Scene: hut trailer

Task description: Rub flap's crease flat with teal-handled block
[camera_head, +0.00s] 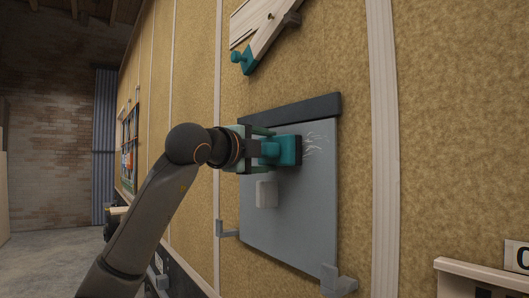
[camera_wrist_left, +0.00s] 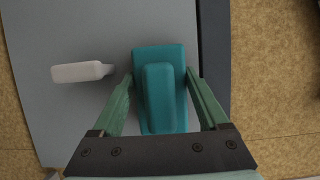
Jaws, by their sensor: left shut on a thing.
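My left gripper (camera_head: 267,145) is shut on the teal-handled block (camera_head: 291,150). In the left wrist view the block (camera_wrist_left: 160,55) sits with its handle between the two green fingers. The flap appears to be the flat grey panel (camera_head: 285,225) on the tan wall. White crease-like marks (camera_head: 315,144) show on its upper right part, just right of the block. The block is at the panel's face; I cannot tell whether it touches. The block and gripper hide part of the panel. My right gripper is not in view.
A pale knob or handle (camera_head: 266,194) sticks out below the block. A dark bar (camera_head: 292,108) runs along the panel's top. Grey brackets (camera_head: 338,282) stand at its lower corners. A wooden piece with a teal knob (camera_head: 242,60) is above.

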